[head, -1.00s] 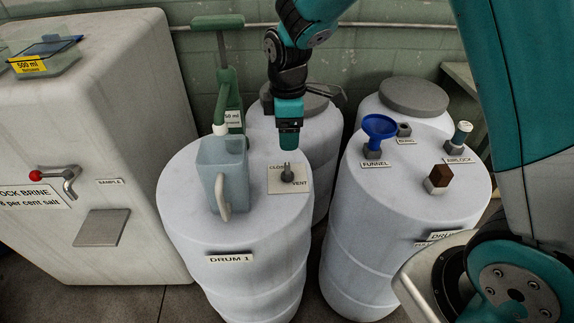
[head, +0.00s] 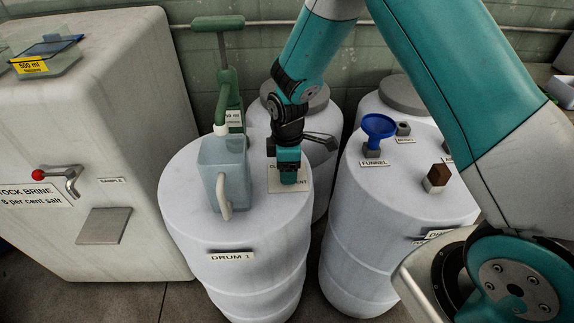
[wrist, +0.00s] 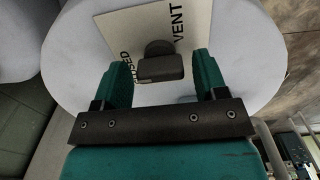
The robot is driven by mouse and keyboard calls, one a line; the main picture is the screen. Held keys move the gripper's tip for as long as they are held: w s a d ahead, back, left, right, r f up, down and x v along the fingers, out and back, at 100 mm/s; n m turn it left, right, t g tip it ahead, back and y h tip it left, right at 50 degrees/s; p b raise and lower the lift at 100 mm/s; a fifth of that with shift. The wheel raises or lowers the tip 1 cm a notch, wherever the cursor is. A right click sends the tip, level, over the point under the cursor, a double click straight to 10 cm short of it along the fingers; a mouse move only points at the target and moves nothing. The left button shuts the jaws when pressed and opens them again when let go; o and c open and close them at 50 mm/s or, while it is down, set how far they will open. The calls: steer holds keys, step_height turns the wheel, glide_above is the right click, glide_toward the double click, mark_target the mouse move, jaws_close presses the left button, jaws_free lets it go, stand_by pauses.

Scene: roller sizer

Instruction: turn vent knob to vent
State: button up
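The vent knob (wrist: 160,66) is a dark grey knob on a pale label plate (wrist: 125,22) marked CLOSED and VENT, on top of drum 1 (head: 240,234). In the wrist view my gripper (wrist: 163,72) is open, its two teal fingers on either side of the knob with a gap visible on each side. The knob's bar lies crosswise between the fingers. In the head view my gripper (head: 288,180) is low over the plate and hides the knob and most of the lettering.
A blue-grey jug (head: 222,170) stands on drum 1 just left of my gripper. A green hand pump (head: 228,90) rises behind it. A second drum (head: 395,215) at right carries a blue funnel (head: 376,130) and a brown-topped fitting (head: 437,178). A white brine tank stands at left.

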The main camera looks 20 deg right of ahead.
steer(key=c, duration=0.7)
steer(key=shift+m, duration=0.4)
steer(key=m, duration=0.3)
steer(key=shift+m, duration=0.4)
steer(key=m, duration=1.3)
steer(key=shift+r, duration=0.1)
steer(key=shift+w+m, duration=0.1)
steer(key=shift+m, duration=0.2)
